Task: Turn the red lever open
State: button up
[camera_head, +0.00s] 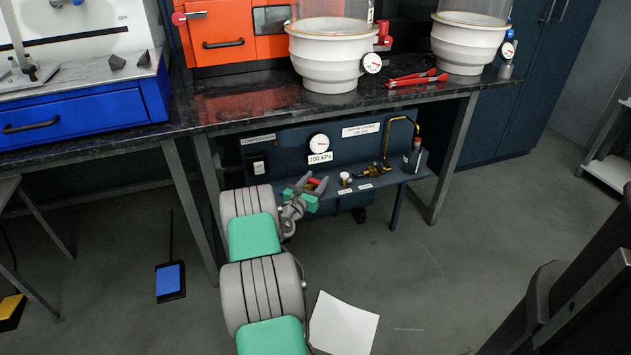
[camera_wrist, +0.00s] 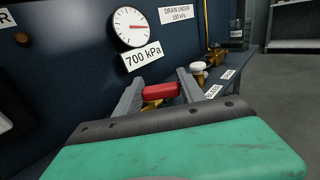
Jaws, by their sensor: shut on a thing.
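The red lever (camera_wrist: 161,90) sits between the two fingers of my gripper (camera_wrist: 160,92) in the wrist view, with brass parts just behind and below it. My gripper is shut on it. In the head view my gripper (camera_head: 309,184) is at the compressor panel under the bench, and a bit of the red lever (camera_head: 315,182) shows between the fingers. The fitting under the lever is mostly hidden by the gripper.
A pressure gauge (camera_wrist: 130,27) with a "700 kPa" label (camera_wrist: 142,56) is just above the lever. A sign (camera_wrist: 180,14) reads "DRAIN UNDER" a kPa value. Brass valves (camera_head: 374,172) stand on the shelf to the right. The bench leg (camera_head: 187,208) is left of my arm.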

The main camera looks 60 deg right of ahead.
jog(key=o, duration=1.3)
jog(key=shift+o, duration=0.2)
jog(key=a+p, duration=0.2)
jog(key=a, duration=0.6)
jog(key=shift+r, duration=0.1)
